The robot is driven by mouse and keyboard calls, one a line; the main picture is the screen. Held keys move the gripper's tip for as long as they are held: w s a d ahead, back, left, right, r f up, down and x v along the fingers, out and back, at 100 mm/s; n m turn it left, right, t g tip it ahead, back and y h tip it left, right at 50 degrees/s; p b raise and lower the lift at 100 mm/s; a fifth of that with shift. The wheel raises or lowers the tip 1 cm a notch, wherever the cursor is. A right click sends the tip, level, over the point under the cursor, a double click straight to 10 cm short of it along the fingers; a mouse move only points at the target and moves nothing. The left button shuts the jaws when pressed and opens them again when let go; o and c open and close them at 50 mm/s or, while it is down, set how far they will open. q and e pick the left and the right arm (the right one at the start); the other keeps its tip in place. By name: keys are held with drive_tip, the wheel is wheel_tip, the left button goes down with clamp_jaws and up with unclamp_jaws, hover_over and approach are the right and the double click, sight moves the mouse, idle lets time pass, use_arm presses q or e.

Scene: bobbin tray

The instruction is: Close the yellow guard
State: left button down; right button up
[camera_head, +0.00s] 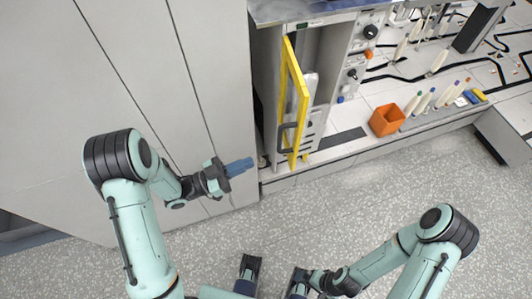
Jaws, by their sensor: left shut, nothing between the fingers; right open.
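The yellow guard (303,105) is a tall frame on the front of the grey cabinet (267,85). It stands open, swung out at an angle from the cabinet's opening. A dark handle (281,137) is on its lower left side. My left gripper (250,163) is shut and empty, to the left of the handle and lower than it, apart from the guard. My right gripper (298,283) is open at the bottom of the view, far from the guard; its fingers show only partly.
An orange bin (387,120) stands on the white worktop to the right, with several bobbins (422,103) beside it. Tall grey panels (90,70) fill the left. The speckled floor (350,205) in front of the cabinet is clear.

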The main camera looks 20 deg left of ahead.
use_arm(q)
drive_tip(key=p+x, duration=0.1)
drive_tip(key=x, duration=0.5)
drive_tip(key=shift+w+d, duration=0.25)
drive_tip(key=shift+d, duration=0.05)
drive_tip(key=shift+d, duration=0.15)
